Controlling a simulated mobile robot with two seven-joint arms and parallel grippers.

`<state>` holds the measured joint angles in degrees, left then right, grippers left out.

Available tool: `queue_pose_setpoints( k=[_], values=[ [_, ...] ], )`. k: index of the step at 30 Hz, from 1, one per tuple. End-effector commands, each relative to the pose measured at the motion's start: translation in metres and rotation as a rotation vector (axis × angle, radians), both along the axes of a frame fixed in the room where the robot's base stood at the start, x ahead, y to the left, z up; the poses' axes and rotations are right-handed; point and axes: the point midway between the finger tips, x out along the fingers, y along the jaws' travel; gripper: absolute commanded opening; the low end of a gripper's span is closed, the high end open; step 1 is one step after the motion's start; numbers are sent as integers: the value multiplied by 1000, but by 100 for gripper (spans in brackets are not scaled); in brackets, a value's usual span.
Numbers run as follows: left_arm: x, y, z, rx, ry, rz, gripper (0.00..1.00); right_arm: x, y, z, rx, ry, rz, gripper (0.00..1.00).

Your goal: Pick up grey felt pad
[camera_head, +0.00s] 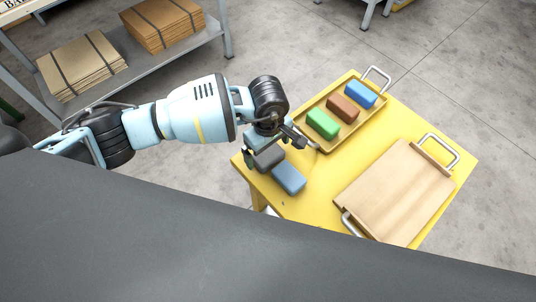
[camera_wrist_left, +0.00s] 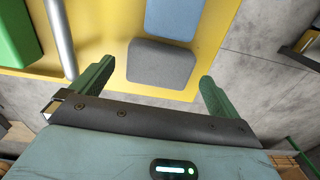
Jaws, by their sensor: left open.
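The grey felt pad (camera_head: 268,158) is a dark grey rounded block lying on the yellow table (camera_head: 314,200), near its left corner. My left gripper (camera_head: 274,147) is just above it and partly covers it in the head view. In the left wrist view the pad (camera_wrist_left: 161,63) lies between and beyond the two green fingertips of my open left gripper (camera_wrist_left: 157,72). I see no finger touching it. A blue-grey pad (camera_head: 289,178) lies close beside the grey one; it also shows at the top of the left wrist view (camera_wrist_left: 174,18). My right gripper is in neither view.
A yellow tray (camera_head: 318,151) with a green block (camera_head: 322,124), a brown block (camera_head: 343,108) and a blue block (camera_head: 361,94) sits behind my left gripper. A wooden board (camera_head: 394,190) with metal handles lies at the right. A shelf (camera_head: 190,52) with cardboard stacks stands at the back left.

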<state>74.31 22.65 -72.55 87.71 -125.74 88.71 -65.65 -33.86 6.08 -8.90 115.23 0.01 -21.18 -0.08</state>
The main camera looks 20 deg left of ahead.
Motion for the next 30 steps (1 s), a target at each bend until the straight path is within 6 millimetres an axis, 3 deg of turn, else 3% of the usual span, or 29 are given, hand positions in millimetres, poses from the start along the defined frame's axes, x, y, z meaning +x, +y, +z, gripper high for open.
queue_pose_setpoints(
  k=[6,14,24,30],
  values=[
    [0,0,-22,-1,-1,1,100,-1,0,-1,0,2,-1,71],
    [0,0,-24,-1,-2,0,100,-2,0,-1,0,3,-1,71],
    [0,0,-23,-1,-2,0,56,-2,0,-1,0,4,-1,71],
    [1,0,-23,-1,-2,0,54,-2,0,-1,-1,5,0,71]
  ],
)
